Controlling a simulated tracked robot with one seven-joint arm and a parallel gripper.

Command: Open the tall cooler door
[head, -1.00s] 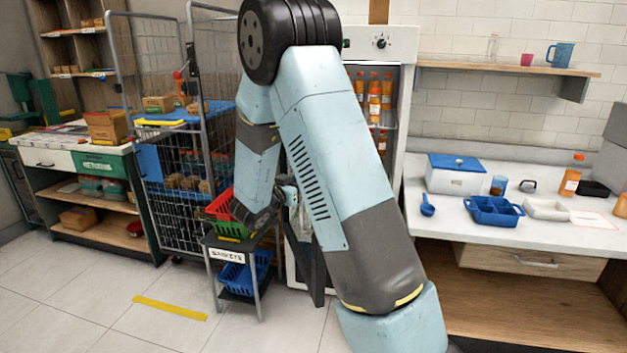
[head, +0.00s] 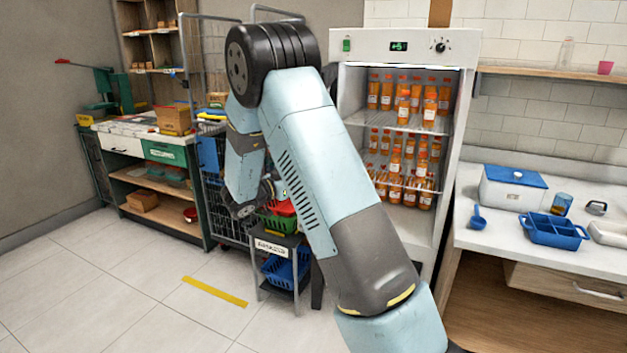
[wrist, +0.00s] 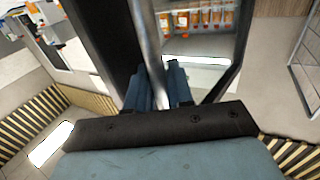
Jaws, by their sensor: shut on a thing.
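The tall cooler (head: 462,55) is a white cabinet with a control panel on top, standing behind my arm in the head view. Its front is open, with shelves of orange bottles in plain sight. The door is swung out to the left and mostly hidden by my arm. In the wrist view its dark frame (wrist: 95,30) and grey bar handle (wrist: 147,40) show close up. My gripper (wrist: 160,80) is shut on the handle, with blue fingers on either side of it. In the head view my gripper (head: 268,188) is small and partly hidden.
A small basket stand (head: 272,244) with baskets is close by my gripper, left of the cooler. A wire cage trolley (head: 212,165) is behind it. A white counter (head: 500,235) with blue containers stands right of the cooler. Floor is clear at front left.

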